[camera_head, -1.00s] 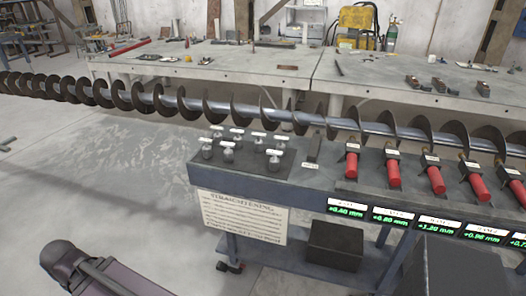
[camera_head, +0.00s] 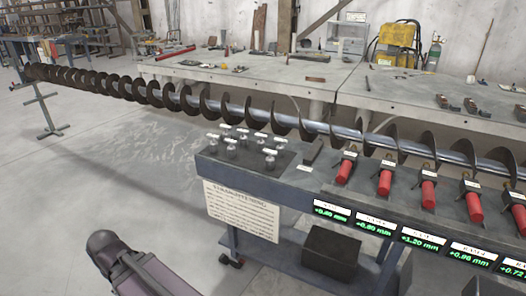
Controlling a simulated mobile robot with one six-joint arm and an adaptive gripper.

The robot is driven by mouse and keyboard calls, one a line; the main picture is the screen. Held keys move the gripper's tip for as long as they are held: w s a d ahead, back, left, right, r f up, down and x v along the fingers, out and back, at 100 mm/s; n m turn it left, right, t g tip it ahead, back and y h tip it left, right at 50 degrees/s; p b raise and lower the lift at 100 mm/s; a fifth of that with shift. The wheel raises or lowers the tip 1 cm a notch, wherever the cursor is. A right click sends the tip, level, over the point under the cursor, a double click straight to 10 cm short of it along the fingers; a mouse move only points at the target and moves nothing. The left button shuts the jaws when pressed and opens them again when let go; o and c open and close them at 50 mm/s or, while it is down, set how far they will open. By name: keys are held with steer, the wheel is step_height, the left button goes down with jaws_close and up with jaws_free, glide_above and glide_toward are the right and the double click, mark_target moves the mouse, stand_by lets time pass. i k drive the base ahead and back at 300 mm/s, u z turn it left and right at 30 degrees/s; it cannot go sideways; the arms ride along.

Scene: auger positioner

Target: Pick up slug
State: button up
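Several small grey metal pieces with white tags, which look like the slugs (camera_head: 243,145), stand on a dark pad (camera_head: 262,166) at the left end of a blue-grey cart (camera_head: 215,172). The tags are too small to read, so I cannot tell the pieces apart by name. A dark block (camera_head: 312,150) sits just right of the pad. My gripper is not in view. Only a part of my own arm shows at the bottom left, well apart from the cart.
A long auger (camera_head: 230,106) runs across behind the pad. Red cylinders (camera_head: 385,183) line the cart to the right, above green displays (camera_head: 374,227). A sign (camera_head: 240,209) hangs on the cart's front. A dark box (camera_head: 331,252) sits on its lower shelf. Floor at left is clear.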

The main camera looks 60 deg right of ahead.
mark_target(261, 144)
steer(key=k, duration=0.85)
steer(key=z, duration=1.85)
steer(key=i, duration=0.55)
steer(key=u, duration=0.2)
